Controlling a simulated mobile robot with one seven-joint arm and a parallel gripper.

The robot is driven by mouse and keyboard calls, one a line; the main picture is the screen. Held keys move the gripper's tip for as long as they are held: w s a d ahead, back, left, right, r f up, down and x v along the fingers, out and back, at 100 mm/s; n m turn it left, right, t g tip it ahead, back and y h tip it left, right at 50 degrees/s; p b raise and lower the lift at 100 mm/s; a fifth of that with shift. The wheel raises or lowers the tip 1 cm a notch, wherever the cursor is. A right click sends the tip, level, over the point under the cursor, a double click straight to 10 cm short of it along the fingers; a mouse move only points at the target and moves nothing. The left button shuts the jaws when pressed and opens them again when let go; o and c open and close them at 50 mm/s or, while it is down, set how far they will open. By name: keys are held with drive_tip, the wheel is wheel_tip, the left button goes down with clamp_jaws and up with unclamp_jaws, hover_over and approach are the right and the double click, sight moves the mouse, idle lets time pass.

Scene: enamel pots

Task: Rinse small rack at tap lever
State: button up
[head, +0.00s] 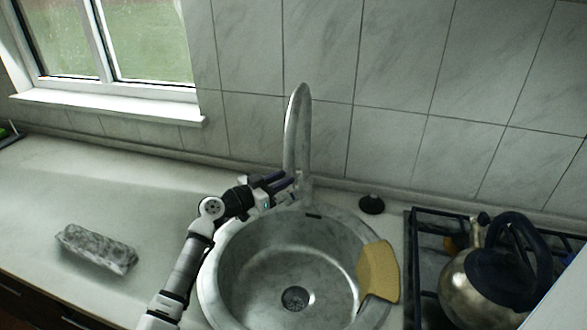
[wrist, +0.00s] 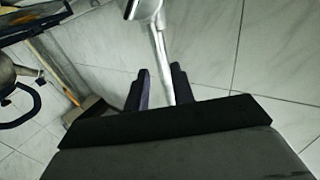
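The tap (head: 298,130) stands behind the round metal sink (head: 235,285), its tall spout arched upward. My gripper (head: 284,183) is at the base of the tap, above the sink's back rim. In the wrist view its two dark fingers (wrist: 160,80) are apart, and the metal tap (wrist: 159,45) shows between them. I cannot tell whether they touch it. The lever is not clearly distinct from the tap body. I see nothing that is clearly a small rack. A grey mottled block (head: 97,249) lies on the counter at the left.
A yellow cloth or sponge-like piece (head: 378,271) lies over the sink's right rim. A black knob-like thing (head: 371,204) stands right of the tap. A kettle (head: 480,290) sits on the hob (head: 425,235) at the right. The left counter (head: 120,190) is mostly clear.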

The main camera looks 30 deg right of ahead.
sight(293, 190)
drive_tip(key=shift+w+d+p, duration=0.2)
drive_tip(key=shift+d, duration=0.95)
drive_tip(key=shift+w+d+p, duration=0.15)
drive_tip(key=shift+d+p, duration=0.05)
drive_tip(key=shift+d, duration=0.95)
clamp_jaws()
